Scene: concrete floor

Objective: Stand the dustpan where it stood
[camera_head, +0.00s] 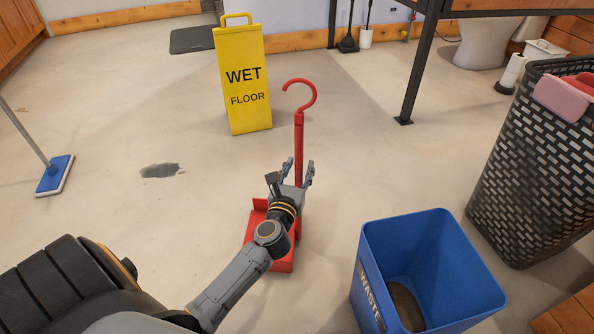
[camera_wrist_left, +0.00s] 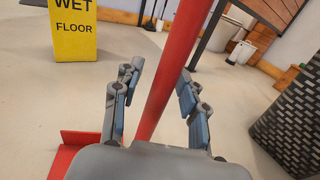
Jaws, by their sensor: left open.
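The red dustpan (camera_head: 281,262) stands upright on the concrete floor, its long handle (camera_head: 299,150) rising to a hook at the top. My left gripper (camera_head: 291,172) is open at the handle, a little above the pan. In the left wrist view the red handle (camera_wrist_left: 172,62) passes between the two open fingers (camera_wrist_left: 158,100), with gaps on both sides. Part of the red pan (camera_wrist_left: 74,150) shows at the lower left there. My arm hides part of the pan in the head view. My right gripper is not in view.
A blue waste bin (camera_head: 440,255) stands close at the right. A yellow wet floor sign (camera_head: 243,85) stands behind the dustpan. A mop (camera_head: 54,175) and a dark puddle (camera_head: 162,170) are at the left. A dark laundry basket (camera_head: 530,160) is at the far right.

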